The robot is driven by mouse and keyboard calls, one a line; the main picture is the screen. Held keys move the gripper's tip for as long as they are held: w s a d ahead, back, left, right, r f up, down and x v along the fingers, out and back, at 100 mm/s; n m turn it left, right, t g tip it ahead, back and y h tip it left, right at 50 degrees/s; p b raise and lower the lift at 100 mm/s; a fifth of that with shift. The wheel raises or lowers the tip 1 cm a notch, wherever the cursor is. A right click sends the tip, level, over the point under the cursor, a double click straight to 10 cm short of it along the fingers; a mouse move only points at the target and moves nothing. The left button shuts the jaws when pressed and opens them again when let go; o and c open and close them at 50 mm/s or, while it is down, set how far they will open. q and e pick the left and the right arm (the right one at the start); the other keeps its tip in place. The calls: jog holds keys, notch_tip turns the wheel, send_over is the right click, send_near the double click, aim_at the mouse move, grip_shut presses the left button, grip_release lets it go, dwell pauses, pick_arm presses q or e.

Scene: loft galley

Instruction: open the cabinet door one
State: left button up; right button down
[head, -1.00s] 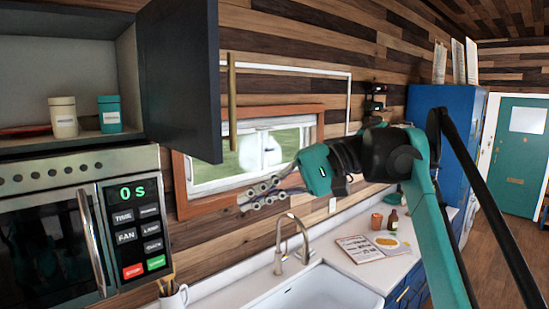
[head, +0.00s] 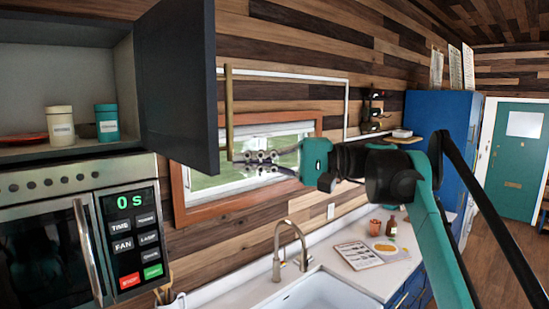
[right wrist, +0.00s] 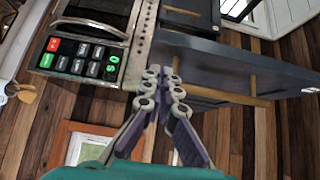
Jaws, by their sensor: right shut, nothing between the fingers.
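The dark grey cabinet door (head: 180,85) stands swung out, with the cabinet's inside (head: 60,82) in view to its left. Its long brass handle (head: 228,112) is on the door's outer side, near the free edge. My right gripper (head: 248,157) is shut and empty, just right of the door and near the handle's lower end. In the right wrist view the fingertips (right wrist: 163,80) are close together near one end of the brass handle (right wrist: 225,97), in front of the dark door (right wrist: 215,68). I cannot tell whether they touch it. My left gripper is out of view.
A cream jar (head: 60,126) and a teal jar (head: 107,122) stand in the cabinet above the microwave (head: 80,230). A window (head: 250,155) is behind my right gripper. The sink (head: 310,293), tap (head: 290,245) and open book (head: 358,254) are below.

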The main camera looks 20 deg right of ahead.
jog(key=shift+s+a, duration=0.3)
jog(key=shift+a, duration=0.3)
jog(key=shift+s+a, duration=0.3)
jog(key=shift+a, duration=0.25)
